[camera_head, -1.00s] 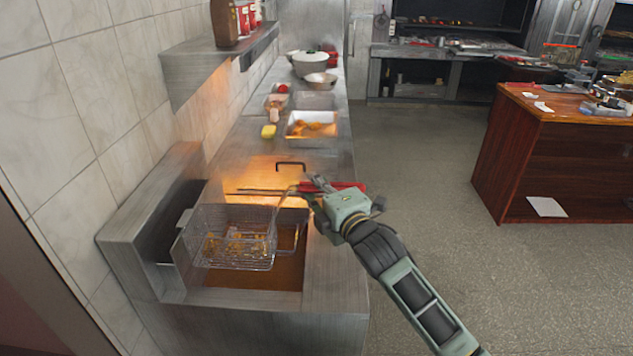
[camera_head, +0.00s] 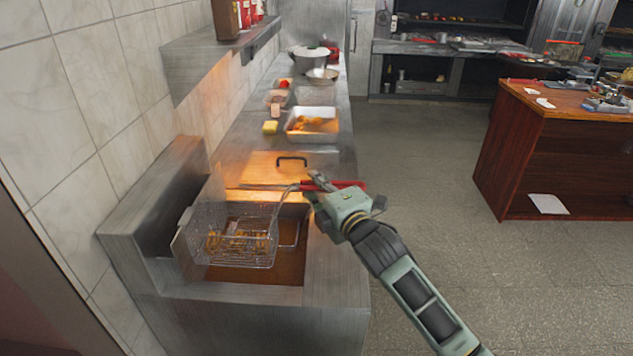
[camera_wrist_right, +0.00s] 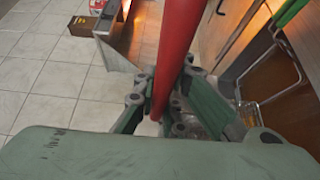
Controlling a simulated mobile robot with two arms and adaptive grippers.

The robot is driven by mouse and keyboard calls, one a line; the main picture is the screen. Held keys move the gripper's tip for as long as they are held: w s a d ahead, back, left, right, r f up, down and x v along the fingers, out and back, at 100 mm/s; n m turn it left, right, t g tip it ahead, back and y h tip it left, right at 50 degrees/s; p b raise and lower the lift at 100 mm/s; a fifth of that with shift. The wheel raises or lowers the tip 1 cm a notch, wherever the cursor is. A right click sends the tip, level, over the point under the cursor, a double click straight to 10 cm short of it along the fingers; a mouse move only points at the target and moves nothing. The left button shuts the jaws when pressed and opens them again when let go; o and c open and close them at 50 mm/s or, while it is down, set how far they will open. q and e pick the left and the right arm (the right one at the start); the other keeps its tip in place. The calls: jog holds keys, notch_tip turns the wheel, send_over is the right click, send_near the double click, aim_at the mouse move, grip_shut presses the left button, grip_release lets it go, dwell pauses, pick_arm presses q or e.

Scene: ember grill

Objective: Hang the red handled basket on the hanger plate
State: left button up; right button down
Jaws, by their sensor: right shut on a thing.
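The wire mesh basket (camera_head: 236,243) with fried pieces inside hangs over the brown oil of the fryer (camera_head: 255,275) in the head view. Its left end is close to the upright metal hanger plate (camera_head: 186,238); I cannot tell whether they touch. My right gripper (camera_head: 312,192) is to the upper right of the basket, where the wire stem of its handle reaches. In the right wrist view the gripper is shut on the red handle (camera_wrist_right: 180,45), which runs between the fingers. In the head view the gripper hides part of the handle. My left gripper is not in view.
A dark-handled lid or plate (camera_head: 290,160) lies behind the fryer, with thin rods across its front. A shelf (camera_head: 210,60) juts from the left wall.

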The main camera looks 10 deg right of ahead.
jog(key=shift+f, duration=0.15)
jog(key=c, duration=1.7)
grip_release()
jog(key=shift+c, duration=0.2)
